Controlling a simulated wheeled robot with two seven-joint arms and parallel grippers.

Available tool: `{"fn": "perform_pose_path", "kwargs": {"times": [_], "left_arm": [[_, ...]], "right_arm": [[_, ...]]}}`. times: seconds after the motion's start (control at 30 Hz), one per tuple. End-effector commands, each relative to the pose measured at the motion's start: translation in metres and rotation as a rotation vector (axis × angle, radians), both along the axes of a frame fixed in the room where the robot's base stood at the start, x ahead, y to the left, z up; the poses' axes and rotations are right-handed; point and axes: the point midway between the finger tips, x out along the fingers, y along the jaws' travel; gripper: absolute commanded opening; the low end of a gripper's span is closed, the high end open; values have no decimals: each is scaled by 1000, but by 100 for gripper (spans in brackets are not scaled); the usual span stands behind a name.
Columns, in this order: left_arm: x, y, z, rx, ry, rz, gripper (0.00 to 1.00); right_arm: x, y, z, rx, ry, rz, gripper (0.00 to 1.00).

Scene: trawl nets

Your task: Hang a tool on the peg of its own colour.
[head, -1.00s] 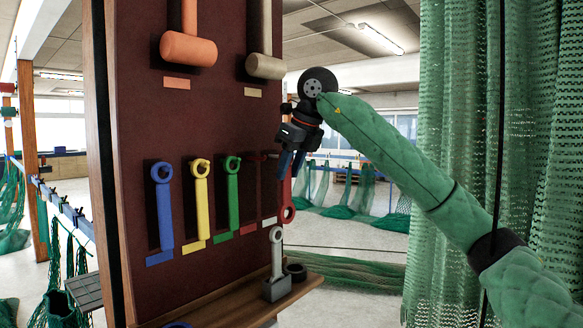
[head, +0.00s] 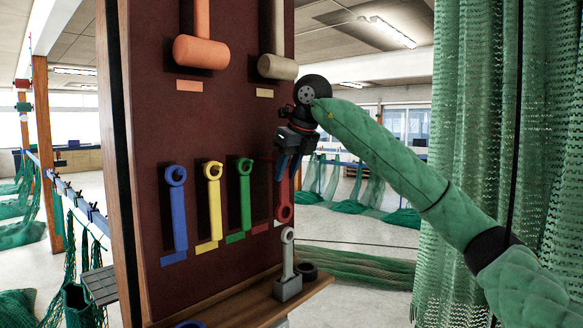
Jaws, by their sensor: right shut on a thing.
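My right gripper (head: 284,166) is shut on a red tool (head: 284,206) with a ring at its lower end. The tool hangs upright below the fingers, in front of the right part of the dark red board (head: 216,120). A red label (head: 261,228) is on the board just left of the tool. The red peg is mostly hidden or too small to make out clearly. Blue (head: 179,215), yellow (head: 214,205) and green (head: 244,198) ring-ended tools hang in a row to the left, above labels of their own colours. My left gripper is not in view.
A pale grey ring-ended tool (head: 288,255) stands in a grey block on the wooden shelf (head: 235,306), below the red tool. A dark ring lies beside it. Orange (head: 200,51) and beige (head: 277,66) mallets hang higher up. Green netting (head: 465,120) hangs at right.

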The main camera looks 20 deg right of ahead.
Motion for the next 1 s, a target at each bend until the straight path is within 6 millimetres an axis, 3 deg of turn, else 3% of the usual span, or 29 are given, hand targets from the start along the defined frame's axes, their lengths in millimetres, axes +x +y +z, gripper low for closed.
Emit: {"fn": "perform_pose_path", "kwargs": {"times": [0.77, 1.0], "left_arm": [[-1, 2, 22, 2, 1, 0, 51], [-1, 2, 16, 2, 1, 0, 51]], "right_arm": [[31, 21, -1, 0, 0, 0, 0], [39, 26, -8, 0, 0, -1, 0]]}}
